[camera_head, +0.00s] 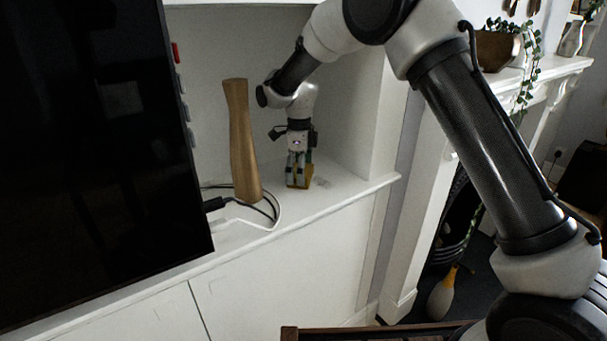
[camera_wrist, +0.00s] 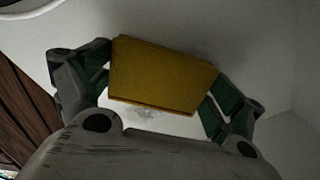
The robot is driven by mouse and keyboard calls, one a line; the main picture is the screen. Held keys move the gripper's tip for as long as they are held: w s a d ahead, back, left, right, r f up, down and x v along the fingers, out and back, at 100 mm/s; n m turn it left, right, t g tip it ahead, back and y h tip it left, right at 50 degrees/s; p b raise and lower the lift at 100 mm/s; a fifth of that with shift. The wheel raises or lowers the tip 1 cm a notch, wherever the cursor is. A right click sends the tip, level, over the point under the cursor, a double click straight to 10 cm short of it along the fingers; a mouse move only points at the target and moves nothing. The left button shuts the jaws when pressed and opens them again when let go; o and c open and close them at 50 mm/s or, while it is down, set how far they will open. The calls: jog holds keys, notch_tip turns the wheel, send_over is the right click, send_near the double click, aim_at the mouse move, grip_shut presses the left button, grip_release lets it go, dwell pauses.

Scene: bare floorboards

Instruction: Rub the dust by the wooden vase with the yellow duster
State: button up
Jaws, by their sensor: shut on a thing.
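The wooden vase (camera_head: 242,140) is tall and stands upright on the white shelf, left of my gripper. My gripper (camera_head: 299,170) points down at the shelf and is shut on the yellow duster (camera_head: 303,180). In the wrist view the yellow duster (camera_wrist: 162,75) sits between both fingers, and my gripper (camera_wrist: 160,85) hides part of the surface below. A faint grey dust patch (camera_wrist: 140,113) shows on the white surface just beside the duster's lower edge. In the head view a faint dust mark (camera_head: 322,183) lies right of the duster. The duster seems to be at or close to the shelf surface.
A large black screen (camera_head: 90,140) stands at the left, in front of the shelf. Black and white cables (camera_head: 262,212) lie around the vase's base. The alcove's right wall (camera_head: 385,120) rises close to my gripper. A potted plant (camera_head: 497,48) stands on the mantel.

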aim_at(310, 171)
jog(key=shift+w+a, duration=0.65)
jog(key=shift+w, duration=0.25)
jog(key=shift+w+a+f, duration=0.1)
jog(key=shift+w+a, duration=0.4)
jog(key=shift+w, duration=0.3)
jog(key=shift+w+a, duration=0.5)
jog(key=shift+w, duration=0.25)
jog(key=shift+w+d, duration=0.7)
jog(key=shift+d, duration=0.35)
jog(key=shift+s+d+r, duration=0.15)
jog(key=shift+s+d, duration=0.4)
jog(key=shift+s, duration=0.25)
jog(key=shift+s+d+r, duration=0.1)
jog(key=shift+s+d, duration=0.4)
jog(key=shift+s, duration=0.3)
jog(key=shift+s+d+f, duration=0.1)
jog(key=shift+s+d, duration=0.45)
jog(key=shift+s, duration=0.25)
jog(key=shift+s+d+f, duration=0.1)
jog(key=shift+s+d, duration=0.45)
jog(key=shift+s, duration=0.25)
jog(key=shift+s+d, duration=0.7)
jog(key=shift+s, duration=0.35)
jog(key=shift+s+d, duration=0.7)
jog(key=shift+s, duration=0.35)
jog(key=shift+s+d, duration=0.7)
jog(key=shift+s, duration=0.35)
